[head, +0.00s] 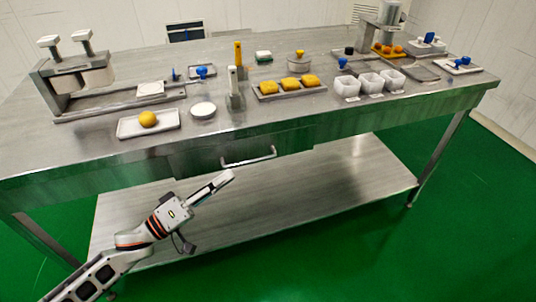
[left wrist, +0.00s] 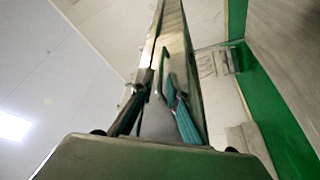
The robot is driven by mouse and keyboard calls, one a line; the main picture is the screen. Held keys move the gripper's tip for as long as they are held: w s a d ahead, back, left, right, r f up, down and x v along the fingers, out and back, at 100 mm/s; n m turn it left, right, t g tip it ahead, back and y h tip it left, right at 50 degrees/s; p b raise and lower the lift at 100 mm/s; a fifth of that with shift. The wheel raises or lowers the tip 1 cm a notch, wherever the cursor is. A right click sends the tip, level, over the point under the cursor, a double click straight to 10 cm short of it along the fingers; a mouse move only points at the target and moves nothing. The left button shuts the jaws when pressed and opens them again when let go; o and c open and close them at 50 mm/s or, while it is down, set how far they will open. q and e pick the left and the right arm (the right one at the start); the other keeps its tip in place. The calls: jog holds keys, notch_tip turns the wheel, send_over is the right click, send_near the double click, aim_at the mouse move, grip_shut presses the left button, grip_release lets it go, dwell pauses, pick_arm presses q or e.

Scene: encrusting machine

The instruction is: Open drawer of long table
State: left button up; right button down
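The long metal table (head: 330,118) has a drawer (head: 205,158) in its front side, below the top. The drawer looks closed, its front about flush with the table's side. A pale bar handle (head: 249,157) runs across the drawer front. The left wrist view shows the table's side and a handle-like bar (left wrist: 163,72) ahead of the gripper. My right gripper is not in view.
A lower shelf (head: 300,185) lies under the table. The tabletop holds a press-like machine (head: 75,75), a tray (head: 130,127) with a yellow ball, a tray of yellow blocks (head: 289,86) and white cups (head: 372,84). The green floor in front is clear.

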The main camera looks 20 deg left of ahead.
aim_at(249, 162)
pick_arm(q)
jog(key=shift+b+x, duration=0.5)
jog(key=shift+x, duration=3.7)
grip_shut()
